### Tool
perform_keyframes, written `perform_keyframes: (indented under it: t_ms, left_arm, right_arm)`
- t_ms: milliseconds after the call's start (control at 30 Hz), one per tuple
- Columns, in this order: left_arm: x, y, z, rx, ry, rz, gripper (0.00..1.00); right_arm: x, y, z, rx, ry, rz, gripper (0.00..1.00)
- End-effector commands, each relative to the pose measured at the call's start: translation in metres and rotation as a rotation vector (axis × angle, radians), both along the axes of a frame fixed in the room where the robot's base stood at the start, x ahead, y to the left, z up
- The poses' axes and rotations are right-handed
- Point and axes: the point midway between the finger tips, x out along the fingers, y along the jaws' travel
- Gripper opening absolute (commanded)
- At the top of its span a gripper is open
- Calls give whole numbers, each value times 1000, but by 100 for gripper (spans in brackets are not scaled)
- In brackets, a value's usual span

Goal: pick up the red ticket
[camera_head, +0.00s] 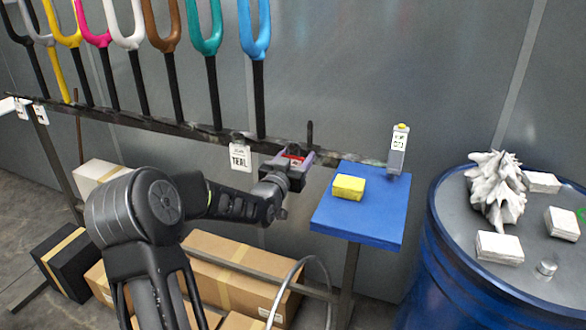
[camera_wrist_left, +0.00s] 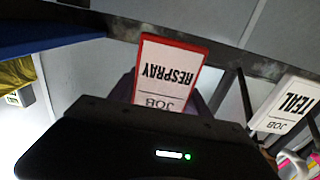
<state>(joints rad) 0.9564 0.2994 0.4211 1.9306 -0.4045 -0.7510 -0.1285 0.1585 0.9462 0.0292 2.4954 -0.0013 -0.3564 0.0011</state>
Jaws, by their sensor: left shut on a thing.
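The red ticket (camera_wrist_left: 166,72) shows in the left wrist view as a white card with a red border, reading "JOB RESPRAY" upside down. It sits between the fingers of my left gripper (camera_wrist_left: 170,95), which is shut on it. In the head view my left gripper (camera_head: 296,164) is at the rail, left of the blue shelf, and a bit of the red ticket (camera_head: 293,159) shows between its fingers. The gripper hides the rest of the ticket there. I cannot tell whether the ticket still touches the rail. My right gripper is not in view.
A white "TEAL" tag (camera_head: 240,157) hangs from the rail (camera_head: 190,128) just left of the gripper. Several coloured forks stand along the rail. A blue shelf (camera_head: 375,222) bears a yellow block (camera_head: 348,187). A blue drum (camera_head: 450,250) stands at right, cardboard boxes (camera_head: 225,275) below.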

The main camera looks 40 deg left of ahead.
Motion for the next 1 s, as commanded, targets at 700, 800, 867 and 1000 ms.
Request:
perform_keyframes:
  t_ms: [700, 800, 867, 1000]
  left_arm:
    - [-13, -4, 14, 2, 0, 0, 17]
    - [-23, -7, 20, 3, 0, 0, 17]
    - [-30, -9, 24, 3, -1, 1, 17]
    - [-51, -16, 36, 5, -2, 1, 16]
  right_arm:
    - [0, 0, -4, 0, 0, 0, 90]
    - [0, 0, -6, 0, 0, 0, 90]
    - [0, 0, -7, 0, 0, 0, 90]
    - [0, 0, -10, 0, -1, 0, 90]
